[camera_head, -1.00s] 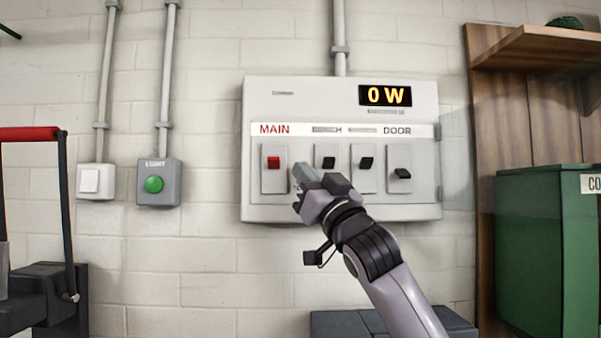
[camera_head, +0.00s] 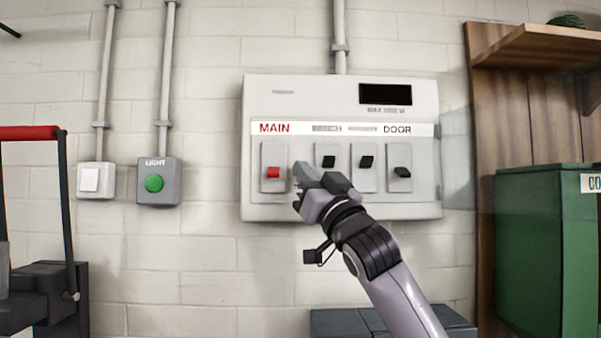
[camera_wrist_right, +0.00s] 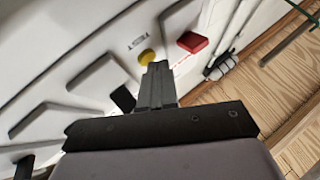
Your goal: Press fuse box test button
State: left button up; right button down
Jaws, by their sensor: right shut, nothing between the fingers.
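The pale grey fuse box (camera_head: 260,100) hangs on the wall, with a dark display (camera_head: 385,94) at its upper right. Its MAIN switch (camera_head: 273,172) is red and its lever is low. Several black switches stand in a row to the right. In the right wrist view a round yellow button (camera_wrist_right: 147,57) sits beside the red switch (camera_wrist_right: 192,42); the head view does not show it. My right gripper (camera_head: 300,174) is shut and empty, its tips at the panel between the red switch and the first black switch (camera_head: 328,162). In the wrist view its tips (camera_wrist_right: 158,66) are close beside the yellow button; contact cannot be told.
A grey LIGHT box with a green button (camera_head: 154,183) and a white wall switch (camera_head: 90,180) are on the left. A green cabinet (camera_head: 540,260) and wooden shelf (camera_head: 540,45) stand at the right. A red-handled black device (camera_head: 30,133) is at far left.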

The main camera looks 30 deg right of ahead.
jog(key=shift+s+a, duration=0.25)
jog(key=shift+s, duration=0.3)
jog(key=shift+s+a+b, duration=0.2)
jog(key=shift+s+a, duration=0.15)
jog(key=shift+s, duration=0.4)
jog(key=shift+s+a+b, duration=0.25)
jog(key=shift+s+a, duration=0.15)
jog(key=shift+s, duration=0.35)
jog(key=shift+s+a+b, duration=0.2)
jog(key=shift+s+a, duration=0.15)
jog(key=shift+s, duration=0.4)
jog(key=shift+f, duration=0.1)
